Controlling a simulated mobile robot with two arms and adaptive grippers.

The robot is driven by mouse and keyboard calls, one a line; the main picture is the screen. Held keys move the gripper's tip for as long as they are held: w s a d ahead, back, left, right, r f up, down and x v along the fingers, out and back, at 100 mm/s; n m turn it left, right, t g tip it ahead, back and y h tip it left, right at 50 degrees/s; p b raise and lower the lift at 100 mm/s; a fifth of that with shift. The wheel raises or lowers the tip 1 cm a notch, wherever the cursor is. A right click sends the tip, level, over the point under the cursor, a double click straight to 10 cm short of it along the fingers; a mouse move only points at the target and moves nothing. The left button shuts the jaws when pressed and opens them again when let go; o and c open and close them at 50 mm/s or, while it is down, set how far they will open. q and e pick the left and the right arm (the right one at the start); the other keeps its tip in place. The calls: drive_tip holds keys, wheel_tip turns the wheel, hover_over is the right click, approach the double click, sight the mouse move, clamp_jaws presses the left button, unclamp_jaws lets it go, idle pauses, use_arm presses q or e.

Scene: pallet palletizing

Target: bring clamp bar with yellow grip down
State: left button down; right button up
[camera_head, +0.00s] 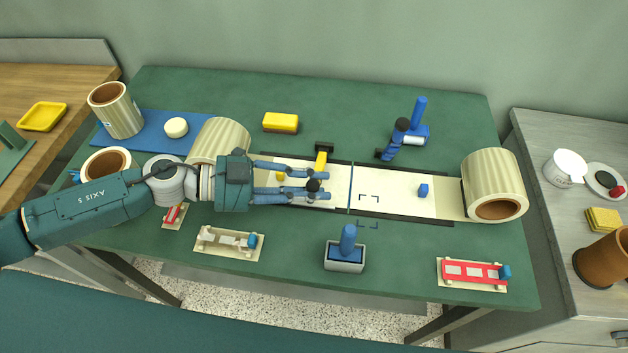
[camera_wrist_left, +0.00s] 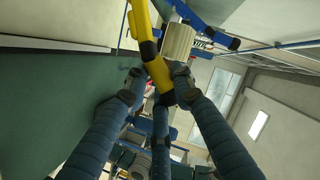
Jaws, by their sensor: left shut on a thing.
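The clamp bar with a yellow grip (camera_head: 321,160) is at the left part of the pale strip (camera_head: 390,178), by a black block (camera_head: 324,147) at the strip's back edge. My left gripper (camera_head: 316,184) is over the strip with its blue fingers closed in around the bar. In the left wrist view the yellow bar (camera_wrist_left: 149,58) runs down to a dark end between the fingertips (camera_wrist_left: 158,82). The fingers hide part of the bar, so its exact tilt is hard to tell. My right gripper is not in view.
A ribbed roll (camera_head: 490,172) stands at the strip's right end; another (camera_head: 220,138) is behind my left wrist. A blue upright tool (camera_head: 418,115), a yellow block (camera_head: 281,122) and a blue-handled tool in a grey tray (camera_head: 345,266) surround the strip.

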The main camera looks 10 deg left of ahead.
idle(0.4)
use_arm(q)
drive_tip(key=c, duration=1.4)
unclamp_jaws()
drive_tip(key=v, duration=1.2)
drive_tip(key=shift+s+f, duration=0.1)
drive_tip(key=shift+s, duration=0.05)
